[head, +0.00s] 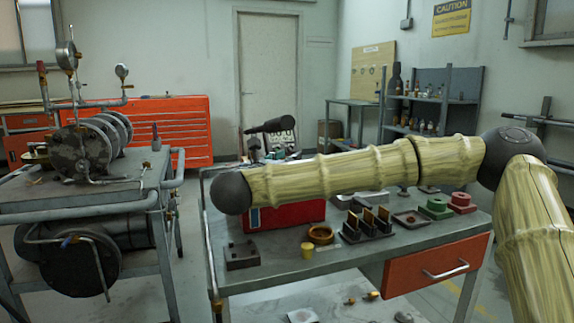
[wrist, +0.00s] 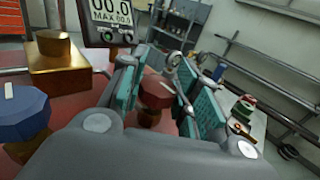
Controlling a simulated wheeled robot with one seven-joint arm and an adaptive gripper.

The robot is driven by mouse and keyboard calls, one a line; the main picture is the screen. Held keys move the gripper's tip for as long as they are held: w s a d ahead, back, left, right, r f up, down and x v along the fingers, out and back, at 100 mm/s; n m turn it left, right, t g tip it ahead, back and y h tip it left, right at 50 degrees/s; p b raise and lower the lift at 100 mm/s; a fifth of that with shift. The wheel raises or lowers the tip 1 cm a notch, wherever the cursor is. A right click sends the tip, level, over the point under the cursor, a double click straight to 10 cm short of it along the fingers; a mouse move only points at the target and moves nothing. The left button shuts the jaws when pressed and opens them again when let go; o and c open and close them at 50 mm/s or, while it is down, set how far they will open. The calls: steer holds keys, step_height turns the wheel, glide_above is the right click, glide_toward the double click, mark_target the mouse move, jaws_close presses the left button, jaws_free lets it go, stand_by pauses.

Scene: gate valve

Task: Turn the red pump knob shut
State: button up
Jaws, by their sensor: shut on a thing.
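The red pump knob (wrist: 154,94) is a faceted red cap with a white mark on top, in the middle of the wrist view. My gripper (wrist: 162,68) has its teal-padded fingers on either side of the knob and is shut on it. The near part of the knob's lower side is hidden by my gripper's grey body. In the head view the red pump housing (head: 292,214) stands on the metal cart, partly behind my arm. The knob and the fingers cannot be made out there.
A blue knob (wrist: 20,112) and a brass block (wrist: 62,70) sit left of my gripper. The cart top (head: 290,265) holds dark blocks, a brass ring (head: 320,235), and green (head: 436,208) and red (head: 460,202) parts.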

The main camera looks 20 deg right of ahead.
steer(key=shift+r, duration=0.1)
steer(key=o, duration=1)
steer(key=shift+d, duration=0.1)
steer(key=v, duration=0.4)
steer(key=shift+v, duration=4)
